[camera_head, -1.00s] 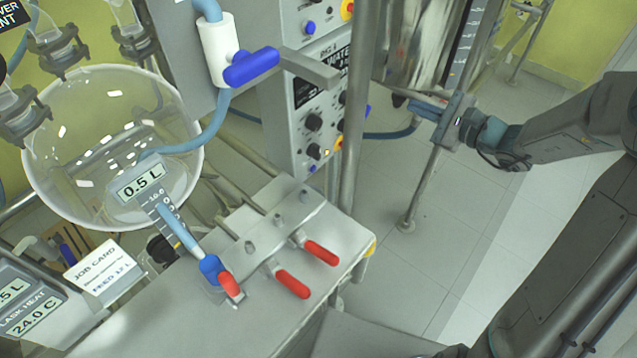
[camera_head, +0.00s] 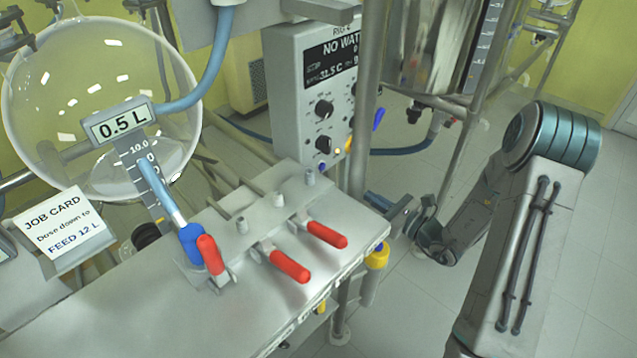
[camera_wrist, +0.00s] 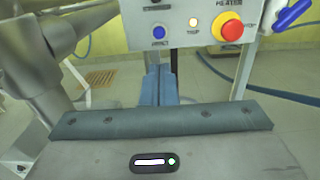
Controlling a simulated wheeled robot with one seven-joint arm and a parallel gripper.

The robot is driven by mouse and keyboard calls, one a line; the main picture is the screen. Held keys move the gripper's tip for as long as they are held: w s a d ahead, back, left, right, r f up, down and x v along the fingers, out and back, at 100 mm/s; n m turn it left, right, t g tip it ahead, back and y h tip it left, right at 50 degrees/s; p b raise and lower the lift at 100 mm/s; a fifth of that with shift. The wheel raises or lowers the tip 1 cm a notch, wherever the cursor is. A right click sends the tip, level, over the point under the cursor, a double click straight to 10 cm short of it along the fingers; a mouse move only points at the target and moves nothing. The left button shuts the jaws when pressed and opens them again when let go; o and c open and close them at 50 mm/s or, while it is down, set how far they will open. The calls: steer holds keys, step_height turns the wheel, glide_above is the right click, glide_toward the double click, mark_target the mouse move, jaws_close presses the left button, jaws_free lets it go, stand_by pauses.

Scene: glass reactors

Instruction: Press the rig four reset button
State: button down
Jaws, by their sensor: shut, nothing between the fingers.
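The rig four control box (camera_head: 297,100) is grey, with a dark display reading "NO WAT…" and black knobs. Its blue button (camera_head: 322,168) is at the lower edge of its face. In the wrist view the blue button (camera_wrist: 158,32) sits left of a lit amber lamp (camera_wrist: 193,22) and a red mushroom button (camera_wrist: 231,27) on a yellow base. My gripper (camera_wrist: 159,70) is shut and empty, its fingertips below the blue button in the picture and apparently apart from it. In the head view my gripper (camera_head: 372,199) is low, right of the box, beyond the bench corner.
A steel post (camera_head: 366,110) stands between the box and my arm. The bench (camera_head: 190,310) carries red-handled valves (camera_head: 325,235). A glass flask (camera_head: 60,110) with a 0.5 L readout and a job card (camera_head: 52,222) are at left. A blue valve handle (camera_wrist: 290,14) is right of the red button.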

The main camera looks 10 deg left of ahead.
mark_target(323, 167)
steer(key=b+x, duration=0.1)
steer(key=x, duration=1.2)
steer(key=shift+w+a+b, duration=0.15)
steer(key=shift+a+b, duration=0.1)
steer(key=shift+b, duration=0.1)
steer(key=shift+w+a, duration=0.15)
steer(key=shift+a, duration=0.05)
steer(key=shift+w+a, duration=0.4)
steer(key=shift+a, duration=0.05)
steer(key=shift+w+r, duration=0.1)
steer(key=shift+r, duration=0.15)
steer(key=shift+a, duration=0.3)
steer(key=p+v, duration=0.1)
steer(key=v, duration=1.3)
steer(key=shift+d+f, duration=0.2)
steer(key=shift+d, duration=0.15)
